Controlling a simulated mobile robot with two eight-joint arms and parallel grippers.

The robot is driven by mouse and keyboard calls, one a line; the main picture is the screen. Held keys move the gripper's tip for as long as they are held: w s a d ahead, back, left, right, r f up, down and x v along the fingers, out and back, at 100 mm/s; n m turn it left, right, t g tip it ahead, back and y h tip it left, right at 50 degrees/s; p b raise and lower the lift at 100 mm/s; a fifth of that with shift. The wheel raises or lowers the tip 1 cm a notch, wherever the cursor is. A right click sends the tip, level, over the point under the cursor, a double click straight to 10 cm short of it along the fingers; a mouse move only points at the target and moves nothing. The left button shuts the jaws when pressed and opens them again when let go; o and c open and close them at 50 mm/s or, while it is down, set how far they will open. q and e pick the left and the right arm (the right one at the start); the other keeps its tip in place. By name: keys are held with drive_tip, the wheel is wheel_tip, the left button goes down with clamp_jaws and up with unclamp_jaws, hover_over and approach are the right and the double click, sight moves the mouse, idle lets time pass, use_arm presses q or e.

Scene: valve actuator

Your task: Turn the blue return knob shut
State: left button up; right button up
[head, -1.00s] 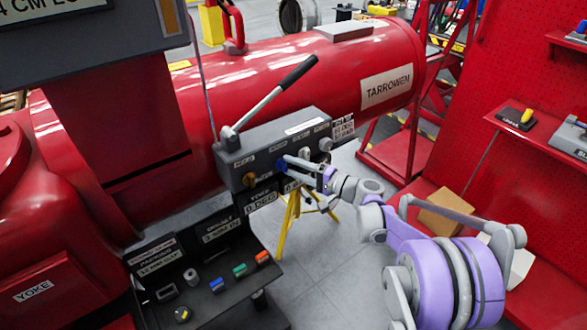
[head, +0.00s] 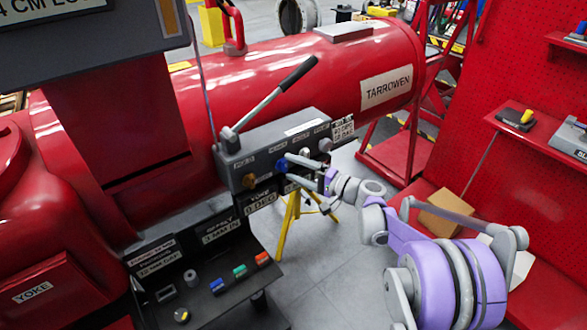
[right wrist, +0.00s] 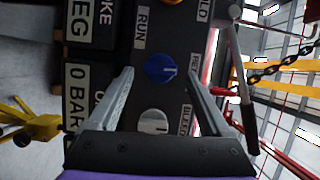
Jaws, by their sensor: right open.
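The blue knob (head: 282,164) is on the front of a grey control box (head: 262,148), between a yellow-orange knob at its left and pale knobs at its right. In the right wrist view the blue knob (right wrist: 160,69) has a pale pointer mark toward the right, and a label RUN is at its left. My right gripper (head: 297,170) is open at the box front. In the wrist view its fingertips (right wrist: 148,71) lie either side of the blue knob; I cannot tell whether they touch it. My left gripper is out of view.
A silver knob (right wrist: 153,122) sits between the fingers, nearer the palm. A lever (head: 272,93) rises from the box top. The large red cylinder (head: 290,75) is behind. A black panel (head: 235,285) with coloured switches stands below left. A yellow stand (head: 289,220) is below the box.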

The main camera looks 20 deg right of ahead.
drive_tip(key=v, duration=1)
drive_tip(key=shift+s, duration=0.2)
drive_tip(key=shift+d, duration=0.1)
drive_tip(key=s+a+f+n+g+h+p, duration=0.1)
drive_tip(key=s+a+n+g+h+p, duration=0.4)
drive_tip(key=s+a, duration=0.75)
drive_tip(key=s+d+n+g+h+p, duration=0.1)
drive_tip(key=s+d+n+h, duration=0.1)
drive_tip(key=s, duration=0.5)
drive_tip(key=s+d+f+n+g+h+p, duration=0.1)
drive_tip(key=s+d+n+h, duration=0.1)
drive_tip(key=s+h, duration=0.3)
drive_tip(key=s, duration=0.3)
drive_tip(key=shift+s+f+g+p, duration=0.15)
drive_tip(key=shift+f+g+p, duration=0.15)
drive_tip(key=shift+p, duration=0.1)
